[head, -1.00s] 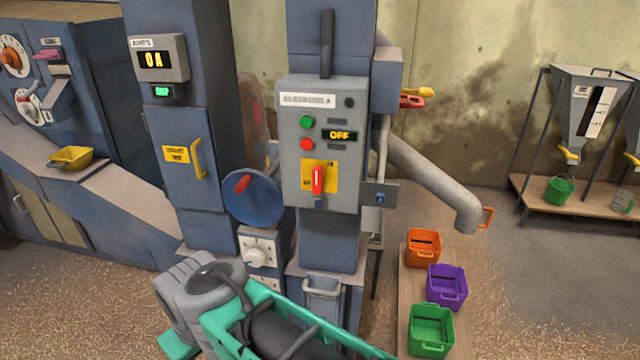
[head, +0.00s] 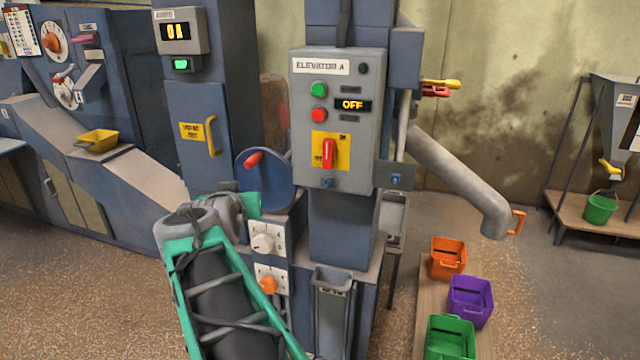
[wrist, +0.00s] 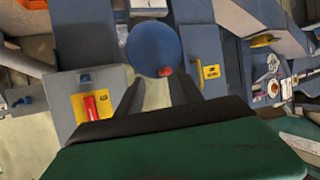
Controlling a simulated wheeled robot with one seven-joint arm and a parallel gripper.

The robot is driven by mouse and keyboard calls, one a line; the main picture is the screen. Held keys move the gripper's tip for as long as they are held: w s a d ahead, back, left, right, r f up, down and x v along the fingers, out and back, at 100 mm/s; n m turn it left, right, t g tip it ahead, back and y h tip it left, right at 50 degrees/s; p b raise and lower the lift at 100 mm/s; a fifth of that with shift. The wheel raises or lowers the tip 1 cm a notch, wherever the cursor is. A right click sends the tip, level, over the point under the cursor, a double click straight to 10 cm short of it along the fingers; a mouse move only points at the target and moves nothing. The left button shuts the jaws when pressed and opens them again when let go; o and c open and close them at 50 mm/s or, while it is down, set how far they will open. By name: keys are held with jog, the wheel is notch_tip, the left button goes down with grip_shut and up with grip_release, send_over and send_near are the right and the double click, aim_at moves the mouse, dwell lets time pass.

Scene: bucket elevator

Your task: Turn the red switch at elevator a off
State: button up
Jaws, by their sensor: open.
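The red switch (head: 329,153) is an upright red handle on a yellow plate (head: 318,138) low on the grey Elevator A panel (head: 300,90). The panel display (head: 353,105) reads OFF. The red switch also shows left of centre in the wrist view (wrist: 90,107), apart from my gripper. My gripper (wrist: 158,84) is open, with its two dark fingers pointing toward the blue wheel (wrist: 153,48) and nothing seen between them. In the head view my arm is at the lower left of the panel, and the fingers cannot be made out.
The blue wheel (head: 262,180) with a red knob stands left of the panel. Dials (head: 265,240) sit below it. A small bracket (head: 397,178) juts out right of the panel. A grey pipe (head: 460,180) and orange (head: 447,260), purple (head: 470,300) and green buckets (head: 450,340) are at right.

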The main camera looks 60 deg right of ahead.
aim_at(327, 149)
jog(key=s+d+r+m+g+h+b, duration=0.2)
jog(key=s+d+r+m+h, duration=0.1)
jog(key=s+d, duration=0.3)
jog(key=s+d+r+m+g+h+b, duration=0.1)
jog(key=s+d+r+m+g+h, duration=0.15)
jog(key=s+d, duration=0.35)
jog(key=shift+n+h, duration=0.25)
jog(key=shift+h, duration=0.2)
jog(key=d, duration=0.2)
jog(key=d+p, duration=0.1)
jog(key=d, duration=0.4)
jog(key=shift+w+r, duration=0.25)
jog(key=shift+w, duration=0.15)
jog(key=shift+w+d, duration=0.1)
jog(key=shift+d, duration=0.35)
grip_shut()
